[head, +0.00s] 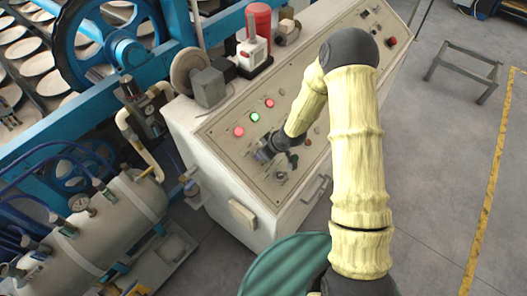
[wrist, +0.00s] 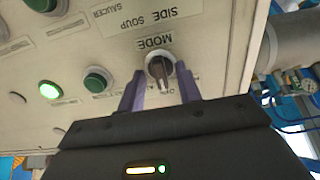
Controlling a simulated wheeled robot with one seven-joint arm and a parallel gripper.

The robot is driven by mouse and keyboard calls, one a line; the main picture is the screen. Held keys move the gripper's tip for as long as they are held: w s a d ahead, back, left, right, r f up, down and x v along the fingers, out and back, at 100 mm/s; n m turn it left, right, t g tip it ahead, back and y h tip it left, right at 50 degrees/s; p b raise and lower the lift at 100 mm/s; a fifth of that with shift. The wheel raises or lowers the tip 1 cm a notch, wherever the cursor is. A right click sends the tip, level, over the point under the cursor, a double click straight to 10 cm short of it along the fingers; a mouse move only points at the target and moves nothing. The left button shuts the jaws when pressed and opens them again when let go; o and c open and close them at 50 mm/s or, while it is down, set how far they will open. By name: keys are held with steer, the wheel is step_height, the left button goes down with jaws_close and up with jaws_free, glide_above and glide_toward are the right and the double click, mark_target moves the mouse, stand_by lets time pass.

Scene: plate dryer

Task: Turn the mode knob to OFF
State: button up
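The mode knob (wrist: 160,68) is a dark rotary knob with a pale ring, under the upside-down label "MODE" in the wrist view. Its grip bar runs nearly up and down in the picture, tilted slightly. Small position lettering beside it is partly hidden and too blurred to read. My gripper (wrist: 160,77) is open, with one purple finger on each side of the knob and gaps to both. I cannot tell how far the tips are from the panel. In the head view, my gripper (head: 271,150) is at the control panel (head: 225,152) and hides the knob.
A lit green button (wrist: 50,90) and dark green buttons (wrist: 95,80) sit left of the knob in the wrist view. In the head view, red lamps (head: 238,132) are near my gripper. A teal drum (head: 285,265) stands in front of the cabinet; a tank (head: 110,225) is left.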

steer(key=p+v, duration=0.1)
steer(key=v, duration=1.6)
steer(key=shift+s+p, duration=0.2)
steer(key=shift+p, duration=0.1)
steer(key=shift+r, duration=0.1)
steer(key=s+d+m+h+b, duration=0.2)
steer(key=s+d+m+b, duration=0.1)
steer(key=s+d+m, duration=0.1)
steer(key=s+d+r+m+g+h+b, duration=0.1)
steer(key=s+d+m+b, duration=0.3)
steer(key=s, duration=0.5)
steer(key=shift+d+m+h, duration=0.2)
steer(key=shift+m+h, duration=0.7)
steer(key=shift+m, duration=0.3)
steer(key=shift+r, duration=0.15)
